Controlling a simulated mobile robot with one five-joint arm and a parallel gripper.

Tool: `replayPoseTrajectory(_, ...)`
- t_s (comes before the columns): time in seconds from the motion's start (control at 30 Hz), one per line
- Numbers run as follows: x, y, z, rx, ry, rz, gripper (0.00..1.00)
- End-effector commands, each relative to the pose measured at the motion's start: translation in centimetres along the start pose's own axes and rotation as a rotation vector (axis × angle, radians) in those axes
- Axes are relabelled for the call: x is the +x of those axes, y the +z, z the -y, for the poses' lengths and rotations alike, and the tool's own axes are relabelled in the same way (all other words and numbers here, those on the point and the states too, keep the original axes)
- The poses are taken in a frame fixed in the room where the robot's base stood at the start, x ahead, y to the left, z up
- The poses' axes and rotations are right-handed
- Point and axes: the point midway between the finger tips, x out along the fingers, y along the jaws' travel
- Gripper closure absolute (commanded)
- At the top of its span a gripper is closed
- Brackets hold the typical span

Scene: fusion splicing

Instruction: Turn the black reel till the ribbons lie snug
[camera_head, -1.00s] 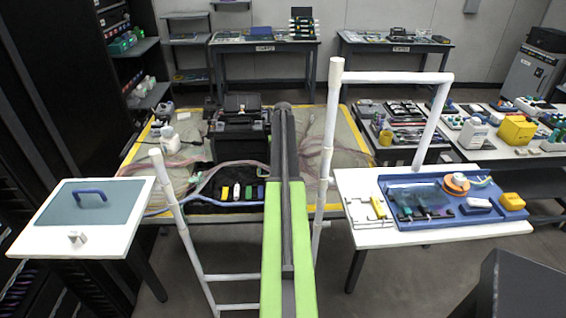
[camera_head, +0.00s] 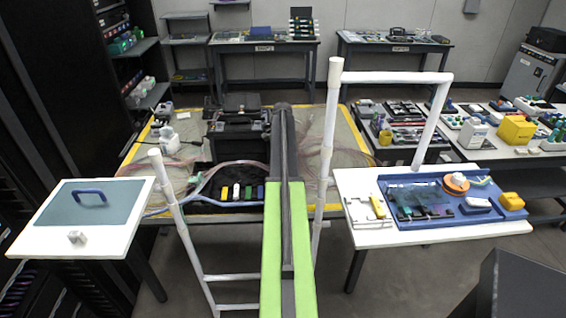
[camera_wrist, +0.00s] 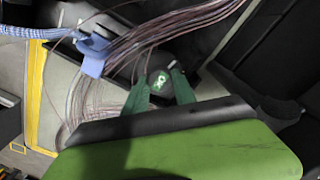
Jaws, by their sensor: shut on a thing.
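In the wrist view, my gripper (camera_wrist: 160,76) has its two green fingers on either side of a dark round piece with a pale green mark, which looks like the black reel (camera_wrist: 159,82). The fingers are shut on it. Its lower part is hidden behind my gripper body. Pinkish ribbons (camera_wrist: 150,36) run in a bundle just beyond the reel, with looser strands to the left. I cannot tell how snug they lie. In the head view, my arm hides the gripper and the reel; pale ribbons (camera_head: 329,120) show on the mat right of my arm.
A blue clip (camera_wrist: 93,55) sits at the bundle beside a blue braided sleeve (camera_wrist: 30,32). A black case (camera_head: 238,125) stands left of my arm. White posts and a rail (camera_head: 395,77) flank the arm. A blue tray (camera_head: 425,221) stands right.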

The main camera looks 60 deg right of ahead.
Motion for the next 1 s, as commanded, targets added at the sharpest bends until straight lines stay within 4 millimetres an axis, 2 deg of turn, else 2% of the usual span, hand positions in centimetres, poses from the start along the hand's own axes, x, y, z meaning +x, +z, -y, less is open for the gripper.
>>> replayPoseTrajectory(0.4, 0.01, 0.27, 0.17, 0.153, -0.002, 0.006, 1.0)
replayPoseTrajectory(0.9, 0.01, 0.31, 0.22, 0.166, -0.002, 0.006, 1.0)
replayPoseTrajectory(0.93, 0.01, 0.31, 0.22, 0.166, -0.002, 0.007, 0.64)
replayPoseTrajectory(1.0, 0.01, 0.27, 0.19, 0.167, -0.002, 0.006, 0.59)
